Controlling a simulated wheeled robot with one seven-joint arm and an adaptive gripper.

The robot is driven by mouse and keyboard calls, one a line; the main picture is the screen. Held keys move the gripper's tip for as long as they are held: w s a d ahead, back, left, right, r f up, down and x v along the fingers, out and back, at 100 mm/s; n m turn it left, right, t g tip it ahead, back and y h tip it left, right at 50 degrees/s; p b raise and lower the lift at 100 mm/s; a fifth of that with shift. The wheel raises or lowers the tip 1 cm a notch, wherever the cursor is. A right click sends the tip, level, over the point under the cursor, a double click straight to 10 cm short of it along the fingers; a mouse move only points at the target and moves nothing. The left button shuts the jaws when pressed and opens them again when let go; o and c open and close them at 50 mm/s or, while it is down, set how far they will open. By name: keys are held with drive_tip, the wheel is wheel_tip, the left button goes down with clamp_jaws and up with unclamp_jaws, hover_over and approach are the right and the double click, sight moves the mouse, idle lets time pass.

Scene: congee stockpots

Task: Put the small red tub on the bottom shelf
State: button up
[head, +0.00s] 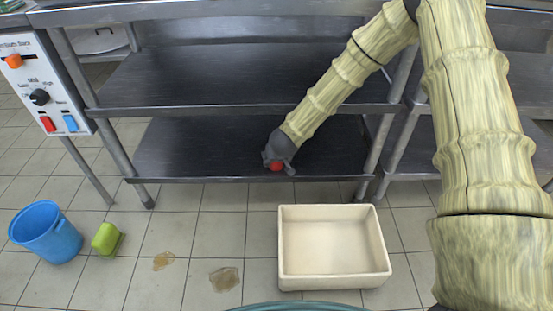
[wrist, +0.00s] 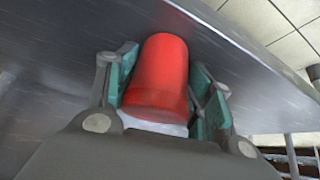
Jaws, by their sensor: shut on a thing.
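The small red tub (wrist: 161,72) is between the two fingers of my gripper (wrist: 163,95) in the wrist view, and the fingers are shut on it. In the head view, the red tub (head: 277,166) shows as a small red spot at my gripper (head: 279,160). My gripper is at the front edge of the dark bottom shelf (head: 210,148), right of its middle. In the wrist view a grey metal shelf surface (wrist: 235,70) lies behind the tub. I cannot tell whether the tub touches the shelf.
The middle shelf (head: 200,80) is bare above. A cream basin (head: 333,284) stands on the floor in front. A blue bucket (head: 50,235), a green block (head: 105,238) and brown spills (head: 224,279) are on the floor at left. The bottom shelf's left part is clear.

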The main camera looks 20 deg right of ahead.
drive_tip(key=o, duration=1.1)
drive_tip(key=shift+f, duration=0.1)
drive_tip(key=shift+s+r, duration=0.1)
drive_tip(key=shift+r, duration=0.3)
drive_tip(key=shift+p+v, duration=3.35)
drive_tip(key=shift+v, duration=2.35)
drive_tip(key=shift+s, duration=0.1)
